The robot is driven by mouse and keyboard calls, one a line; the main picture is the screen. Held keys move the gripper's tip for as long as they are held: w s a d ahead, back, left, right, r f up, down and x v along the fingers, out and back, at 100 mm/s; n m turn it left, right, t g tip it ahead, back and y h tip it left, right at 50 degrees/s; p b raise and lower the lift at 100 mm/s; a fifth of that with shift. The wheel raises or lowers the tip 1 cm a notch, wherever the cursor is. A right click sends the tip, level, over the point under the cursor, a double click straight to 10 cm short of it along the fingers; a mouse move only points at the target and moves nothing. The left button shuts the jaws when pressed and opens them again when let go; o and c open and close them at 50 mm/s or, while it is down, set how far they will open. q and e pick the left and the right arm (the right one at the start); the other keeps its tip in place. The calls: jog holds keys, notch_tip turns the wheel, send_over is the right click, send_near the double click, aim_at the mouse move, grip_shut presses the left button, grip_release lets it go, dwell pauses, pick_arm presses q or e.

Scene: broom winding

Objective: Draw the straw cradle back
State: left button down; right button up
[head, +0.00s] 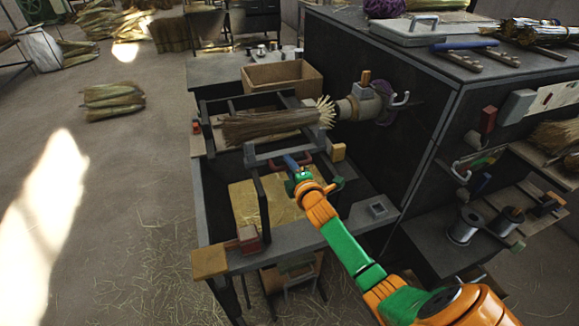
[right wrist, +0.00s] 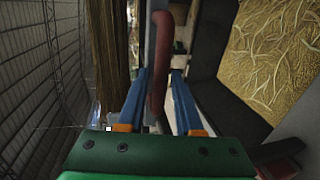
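The straw cradle (head: 285,152) is a grey frame on the dark bench, with a long brown straw bundle (head: 262,125) lying along it. A red handle (head: 305,158) is on its near side. My right gripper (head: 294,165) reaches in from the lower right and is at this handle. In the right wrist view the red handle (right wrist: 161,62) runs between the two blue fingers (right wrist: 157,100), which stand apart with gaps beside it. The gripper looks open around the handle, not closed on it. My left gripper is in neither view.
A winding head with pale bristles (head: 326,111) and a crank stands at the bundle's right end, beside a tall dark cabinet (head: 375,60). A cardboard box (head: 282,76) is behind the cradle. A wooden block (head: 210,262) and red clamp (head: 249,238) sit on the near rail.

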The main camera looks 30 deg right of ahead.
grip_shut()
jog(key=shift+s, duration=0.1)
dwell(1.1)
